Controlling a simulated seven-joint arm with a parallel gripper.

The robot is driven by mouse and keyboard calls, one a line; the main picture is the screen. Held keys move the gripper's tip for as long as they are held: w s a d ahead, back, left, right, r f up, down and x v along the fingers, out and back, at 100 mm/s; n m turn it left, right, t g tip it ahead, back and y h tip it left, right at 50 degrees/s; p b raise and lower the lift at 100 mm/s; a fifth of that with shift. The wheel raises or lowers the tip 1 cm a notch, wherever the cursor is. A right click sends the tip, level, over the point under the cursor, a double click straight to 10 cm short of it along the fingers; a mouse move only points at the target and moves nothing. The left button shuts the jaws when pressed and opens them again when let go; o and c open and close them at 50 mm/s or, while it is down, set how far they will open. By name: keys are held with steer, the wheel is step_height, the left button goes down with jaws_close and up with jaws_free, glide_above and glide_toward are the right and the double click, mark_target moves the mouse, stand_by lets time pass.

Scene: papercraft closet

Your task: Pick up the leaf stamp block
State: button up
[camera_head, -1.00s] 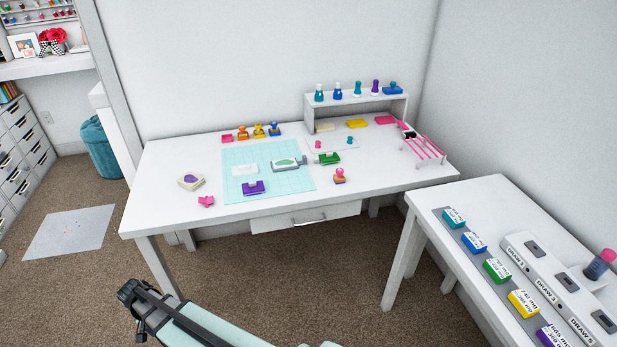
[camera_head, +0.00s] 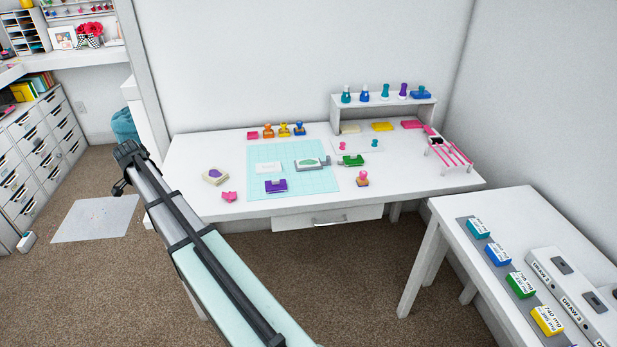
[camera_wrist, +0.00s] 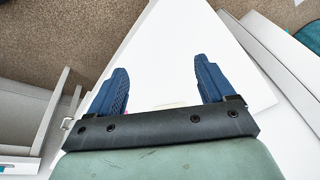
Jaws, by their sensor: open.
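A grey block with a green leaf shape on its face (camera_head: 308,163), which looks like the leaf stamp block, lies on the pale teal cutting mat (camera_head: 320,183) on the white table. It touches or nearly touches a green-handled stamp (camera_head: 351,160) on its right. My gripper (camera_wrist: 161,64) shows in the wrist view with two blue fingers spread apart and nothing between them. In the head view my arm rises at the left, left of the table, well away from the block. The leaf block is not recognisable in the wrist view.
A purple stamp (camera_head: 276,186) and a white block (camera_head: 268,167) are on the mat. A row of small stamps is behind it. A white shelf (camera_head: 384,100) with bottles stands at the back right. A pink rack (camera_head: 448,152) is at the right end.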

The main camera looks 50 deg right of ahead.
steer(key=s+d+r+m, duration=0.1)
steer(key=s+d, duration=0.2)
steer(key=d, duration=0.5)
steer(key=s+d+r, duration=0.1)
steer(key=s+d, duration=0.1)
steer(key=d, duration=0.6)
step_height(320, 180, up, 5)
steer(key=m+g+y, duration=0.1)
steer(key=m+y, duration=0.1)
steer(key=y, duration=0.1)
glide_above(364, 172)
steer(key=f, duration=0.7)
steer(key=shift+s+d+f, duration=0.2)
steer(key=shift+s+f, duration=0.1)
steer(key=shift+f, duration=0.1)
steer(key=shift+w+a+f, duration=0.15)
steer(key=shift+a+f, duration=0.05)
steer(key=shift+f, duration=1.15)
steer(key=shift+w+a+f, duration=0.15)
steer(key=shift+f, duration=1.15)
steer(key=shift+c, duration=0.2)
